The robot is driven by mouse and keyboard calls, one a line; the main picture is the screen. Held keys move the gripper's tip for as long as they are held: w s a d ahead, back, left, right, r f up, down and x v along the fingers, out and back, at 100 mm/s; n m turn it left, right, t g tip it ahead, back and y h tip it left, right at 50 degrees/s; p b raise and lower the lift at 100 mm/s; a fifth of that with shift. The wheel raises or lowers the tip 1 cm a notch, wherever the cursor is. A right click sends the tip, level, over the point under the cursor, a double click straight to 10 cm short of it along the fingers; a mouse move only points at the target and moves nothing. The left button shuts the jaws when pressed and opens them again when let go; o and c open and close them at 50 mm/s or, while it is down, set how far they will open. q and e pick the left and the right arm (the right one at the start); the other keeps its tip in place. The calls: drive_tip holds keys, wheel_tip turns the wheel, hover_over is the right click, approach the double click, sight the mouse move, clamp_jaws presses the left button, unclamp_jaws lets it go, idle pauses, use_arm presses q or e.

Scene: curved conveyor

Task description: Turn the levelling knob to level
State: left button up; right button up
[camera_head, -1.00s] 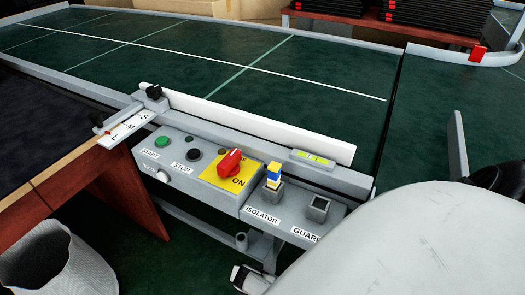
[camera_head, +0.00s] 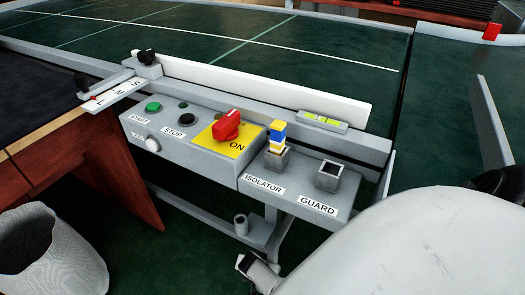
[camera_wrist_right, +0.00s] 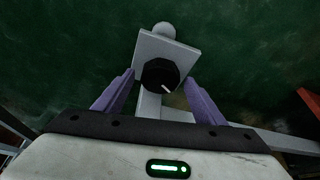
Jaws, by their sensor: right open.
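The levelling knob (camera_wrist_right: 160,73), black and round with a white pointer line, sits on a pale square plate (camera_wrist_right: 187,52) in the right wrist view. My right gripper (camera_wrist_right: 159,80) is open, with one purple finger on each side of the knob; I cannot tell if they touch it. A spirit level (camera_head: 322,119) with a yellow-green vial lies on the conveyor's grey edge in the head view. Its bubble is too small to read. In the head view my large white right arm fills the lower right, and the knob cannot be made out. My left gripper is not in view.
A white guide rail (camera_head: 250,87) borders the green belt. A woven bin (camera_head: 50,255) stands at lower left.

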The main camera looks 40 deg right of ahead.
drive_tip(key=c, duration=1.1)
drive_tip(key=shift+o, duration=0.2)
drive_tip(key=m, duration=0.1)
drive_tip(key=m+g+b, duration=0.1)
drive_tip(key=m, duration=0.1)
drive_tip(key=shift+w+a+m+h, duration=0.1)
drive_tip(key=shift+w+m+h, duration=0.1)
drive_tip(key=shift+m+h, duration=0.1)
drive_tip(key=shift+m+g+b, duration=0.5)
drive_tip(key=shift+m+b, duration=0.15)
drive_tip(key=shift+m, duration=0.55)
drive_tip(key=shift+w+m+g+b, duration=0.1)
drive_tip(key=shift+m+g+b, duration=0.4)
drive_tip(key=shift+m, duration=0.5)
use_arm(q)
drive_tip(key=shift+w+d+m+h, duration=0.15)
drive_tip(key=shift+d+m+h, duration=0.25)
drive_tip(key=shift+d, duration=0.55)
use_arm(e)
drive_tip(key=shift+m, duration=0.3)
